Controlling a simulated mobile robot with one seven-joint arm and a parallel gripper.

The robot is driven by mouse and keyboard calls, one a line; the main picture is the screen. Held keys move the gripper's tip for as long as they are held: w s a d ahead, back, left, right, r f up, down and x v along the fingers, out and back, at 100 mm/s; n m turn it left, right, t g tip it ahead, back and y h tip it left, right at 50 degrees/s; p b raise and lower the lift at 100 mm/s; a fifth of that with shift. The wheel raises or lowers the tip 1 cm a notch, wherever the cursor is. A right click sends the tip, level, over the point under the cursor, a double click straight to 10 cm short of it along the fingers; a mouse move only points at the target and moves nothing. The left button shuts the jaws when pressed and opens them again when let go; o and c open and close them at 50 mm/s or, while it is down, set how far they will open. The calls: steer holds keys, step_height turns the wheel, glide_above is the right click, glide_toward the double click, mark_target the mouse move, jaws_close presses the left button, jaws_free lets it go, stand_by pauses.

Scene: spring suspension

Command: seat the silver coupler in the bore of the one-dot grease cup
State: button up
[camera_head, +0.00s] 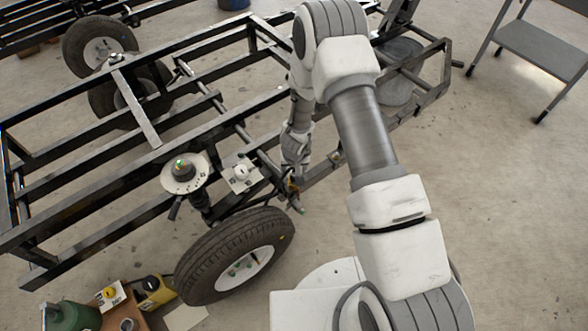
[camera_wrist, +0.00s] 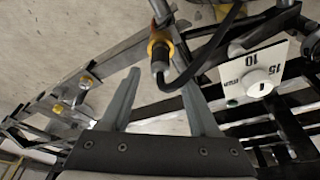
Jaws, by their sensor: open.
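Small yellow-topped fittings (camera_wrist: 85,83) sit on a metal rail at the left. I cannot make out dots on them, nor tell which is the one-dot grease cup.
A white plate with a knob (camera_wrist: 262,78) is at the wrist view's right, marked 15 and 10. The black frame (camera_head: 120,205) and wheel (camera_head: 196,262) surround the work area. A white disc (camera_head: 170,184) stands left. A green can (camera_head: 72,318) is at lower left.

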steer(key=s+r+t+y+p, duration=0.1)
steer(key=s+r, duration=0.1)
steer(key=r, duration=1.5)
steer(key=s+r+y+p, duration=0.2)
steer(key=r, duration=1.5)
steer(key=s+d+r+h, duration=0.1)
steer(key=s+d+r, duration=0.2)
steer(key=s+r, duration=0.2)
steer(key=s+d+r+t+h, duration=0.1)
steer(key=s+d+r, duration=0.3)
steer(key=s, duration=0.5)
steer(key=s+d+r+h, duration=0.1)
steer(key=s+d+r, duration=0.2)
steer(key=s+r, duration=0.4)
steer(key=shift+s+d, duration=0.2)
steer(key=shift+s, duration=0.15)
steer(key=shift+r, duration=0.1)
